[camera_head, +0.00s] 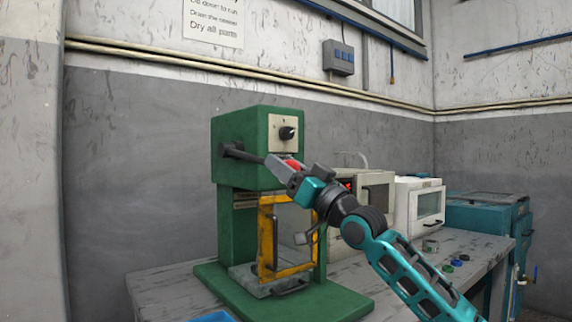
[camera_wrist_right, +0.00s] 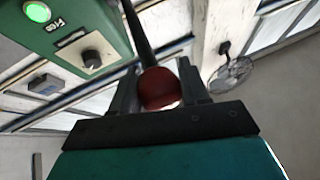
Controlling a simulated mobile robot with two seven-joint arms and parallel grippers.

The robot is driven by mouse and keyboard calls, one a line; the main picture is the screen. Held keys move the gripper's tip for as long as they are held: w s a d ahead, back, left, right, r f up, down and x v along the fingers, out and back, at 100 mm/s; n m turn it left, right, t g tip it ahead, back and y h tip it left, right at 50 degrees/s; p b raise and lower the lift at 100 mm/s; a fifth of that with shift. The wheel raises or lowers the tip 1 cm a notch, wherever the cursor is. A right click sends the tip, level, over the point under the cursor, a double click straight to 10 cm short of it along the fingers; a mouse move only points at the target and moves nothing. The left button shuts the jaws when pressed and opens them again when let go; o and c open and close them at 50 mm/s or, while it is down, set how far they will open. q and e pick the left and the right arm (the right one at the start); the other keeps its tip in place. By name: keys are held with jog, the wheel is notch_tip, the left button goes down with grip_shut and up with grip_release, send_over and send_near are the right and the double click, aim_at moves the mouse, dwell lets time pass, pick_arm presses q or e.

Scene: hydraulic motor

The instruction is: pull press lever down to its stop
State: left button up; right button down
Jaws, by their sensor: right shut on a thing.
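The green press (camera_head: 258,148) stands on the bench, with a black knob on a pale panel on its upper front. Its dark lever (camera_head: 245,155) comes from a pivot on the head's side and slopes slightly down toward my arm. The lever ends in a red ball knob (camera_head: 293,164). My right gripper (camera_head: 288,170) is shut on the red knob, and in the right wrist view the knob (camera_wrist_right: 158,88) sits between the two fingers. A yellow-framed guard (camera_head: 268,238) covers the press's lower opening. My left gripper is not in view.
The grey bench (camera_head: 160,285) carries a white oven-like box (camera_head: 418,205) and another pale box behind my right arm. Small round parts (camera_head: 457,262) lie at the right. A blue tray (camera_head: 212,316) shows at the bottom edge. A teal cabinet (camera_head: 480,212) stands at the far right.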

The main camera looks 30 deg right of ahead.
jog(key=shift+a+f, duration=0.1)
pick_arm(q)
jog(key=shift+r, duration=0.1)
pick_arm(e)
jog(key=c, duration=0.6)
grip_release()
jog(key=shift+s, duration=0.1)
jog(key=shift+o, duration=0.2)
pick_arm(q)
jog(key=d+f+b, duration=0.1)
jog(key=b, duration=0.1)
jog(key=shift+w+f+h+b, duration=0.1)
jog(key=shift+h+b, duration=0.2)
jog(key=shift+b, duration=0.1)
pick_arm(e)
jog(key=v, duration=1.2)
jog(key=shift+s, duration=0.4)
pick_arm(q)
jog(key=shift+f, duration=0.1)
pick_arm(e)
jog(key=shift+f, duration=0.1)
jog(key=shift+d, duration=0.25)
